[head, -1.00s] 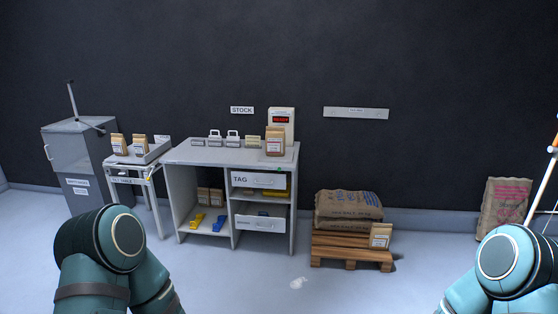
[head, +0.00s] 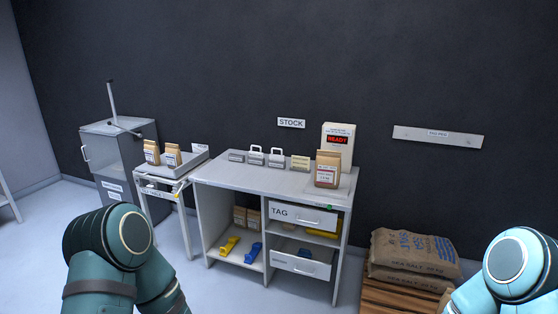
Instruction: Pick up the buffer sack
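No label that I can read says "buffer", so I cannot tell which sack is meant. A large brown sack (head: 415,250) with blue print and "sea salt" lettering lies on a wooden pallet (head: 385,297) at the lower right. Part of the pallet is hidden by my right arm. A smaller brown paper bag (head: 327,170) with a white and red label stands upright at the right end of the bench, in front of a display reading "READY" (head: 338,137). Both my arms show at the bottom corners, but neither gripper is in view.
The grey bench (head: 250,178) holds several small tagged blocks, with drawers and shelves below. To its left are a side table (head: 160,182) with two paper bags (head: 172,155) and a grey cabinet (head: 105,150). Floor shows at the left, in front of the cabinet.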

